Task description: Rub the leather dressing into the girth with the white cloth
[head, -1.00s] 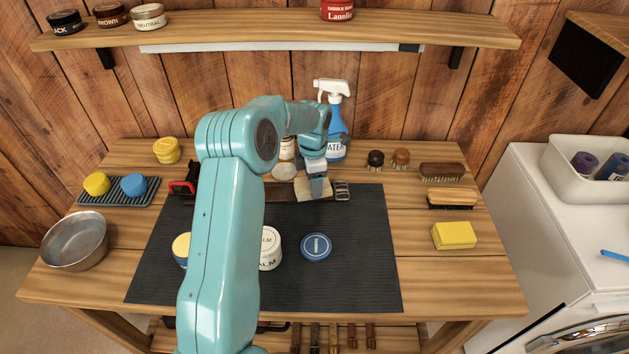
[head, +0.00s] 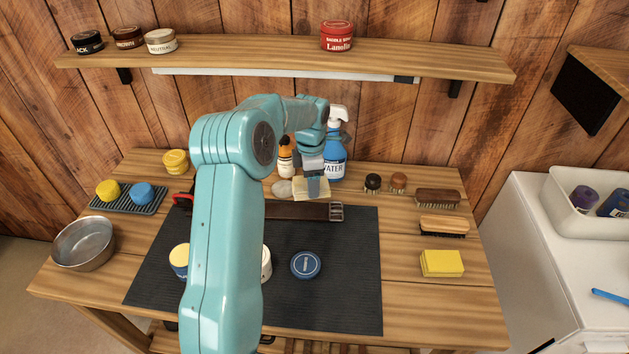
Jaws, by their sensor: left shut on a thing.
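The girth (head: 290,210), a brown leather strap with a metal buckle at its right end, lies across the back of the dark mat (head: 345,290). My arm hides part of it. My left gripper (head: 313,184) is shut on the white cloth (head: 300,188), which looks cream and folded. The cloth appears just behind or above the strap, left of the buckle; I cannot tell its height. A white balm tub (head: 266,264) shows partly behind my arm, with a blue round lid (head: 306,265) on the mat to its right. My right gripper is not in view.
A blue spray bottle (head: 335,165) and an orange-topped bottle (head: 285,160) stand close behind the gripper. Brushes (head: 437,198) and a yellow sponge (head: 442,263) lie at the right. A metal bowl (head: 83,244) is at the left. The mat's right front is clear.

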